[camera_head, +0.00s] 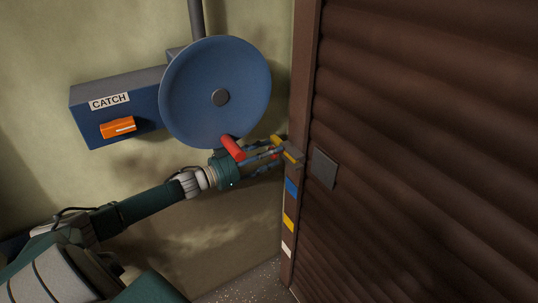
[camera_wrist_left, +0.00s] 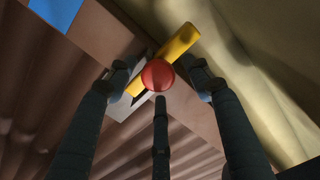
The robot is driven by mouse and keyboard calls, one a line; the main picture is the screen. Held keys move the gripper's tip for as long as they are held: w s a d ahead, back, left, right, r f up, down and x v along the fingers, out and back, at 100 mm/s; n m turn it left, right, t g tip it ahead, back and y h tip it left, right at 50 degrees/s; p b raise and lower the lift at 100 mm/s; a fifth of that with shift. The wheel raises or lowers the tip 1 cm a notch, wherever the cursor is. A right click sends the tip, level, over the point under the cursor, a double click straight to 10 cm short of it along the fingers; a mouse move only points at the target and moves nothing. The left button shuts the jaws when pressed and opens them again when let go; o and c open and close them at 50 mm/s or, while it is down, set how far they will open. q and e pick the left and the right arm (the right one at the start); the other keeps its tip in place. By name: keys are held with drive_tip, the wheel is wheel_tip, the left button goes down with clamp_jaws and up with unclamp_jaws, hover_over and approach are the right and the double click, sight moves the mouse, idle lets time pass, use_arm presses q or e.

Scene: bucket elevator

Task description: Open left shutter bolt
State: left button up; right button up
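The left shutter bolt shows in the head view as a yellow bar (camera_head: 291,155) at the edge of the brown shutter (camera_head: 400,150). In the left wrist view the yellow bar (camera_wrist_left: 180,43) runs diagonally, with a round red knob (camera_wrist_left: 157,74) towards the camera. My left gripper (camera_head: 275,151) reaches the bolt from the left. In the left wrist view its fingers (camera_wrist_left: 159,80) stand apart around the knob, with visible gaps at the sides. Whether the lower finger touches the knob I cannot tell. My right gripper is in neither view.
A blue wheel (camera_head: 200,85) with a red handle (camera_head: 232,148) is just above my left gripper. A blue box marked CATCH (camera_head: 105,88) with an orange handle (camera_head: 118,128) is left of it. Blue, yellow and white marks (camera_head: 289,222) line the shutter's frame.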

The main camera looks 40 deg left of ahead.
use_arm(q)
drive_tip(key=v, duration=1.2)
drive_tip(key=shift+f, duration=0.1)
idle(0.5)
